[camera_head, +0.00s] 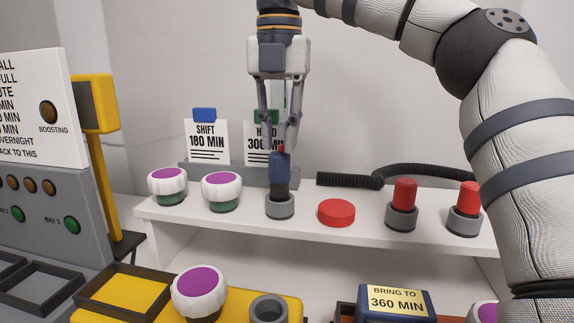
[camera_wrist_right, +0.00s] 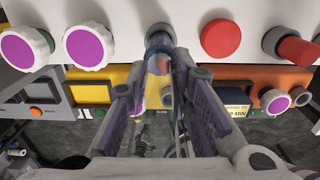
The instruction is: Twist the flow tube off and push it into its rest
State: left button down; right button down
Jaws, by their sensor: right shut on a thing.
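The flow tube, a dark blue piece (camera_head: 279,174) with a bit of red near its top, stands upright on the white shelf. Its dark lower end meets a grey ring-shaped rest (camera_head: 280,208); I cannot tell how deep it sits. My right gripper (camera_head: 281,150) points down from above and is shut on the tube's upper part. In the right wrist view, the blue and red tube (camera_wrist_right: 158,64) shows between the fingers, with the grey rest (camera_wrist_right: 159,38) just beyond. An empty grey ring socket (camera_head: 268,308) is on the yellow unit below. My left gripper is out of view.
Purple-topped white knobs (camera_head: 222,190) stand left of the rest. A red disc (camera_head: 336,212) and red plugs in grey rings (camera_head: 404,195) stand right. Label cards (camera_head: 207,141) and a black hose (camera_head: 420,169) are behind. A control panel (camera_head: 42,200) is at left.

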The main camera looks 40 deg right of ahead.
jog(key=shift+f, duration=1.25)
jog(key=c, duration=1.3)
grip_release()
jog(key=shift+c, duration=0.2)
notch_tip(320, 180, up, 8)
jog(key=shift+s+f, duration=0.1)
jog(key=shift+f, duration=0.1)
jog(key=shift+f, duration=0.1)
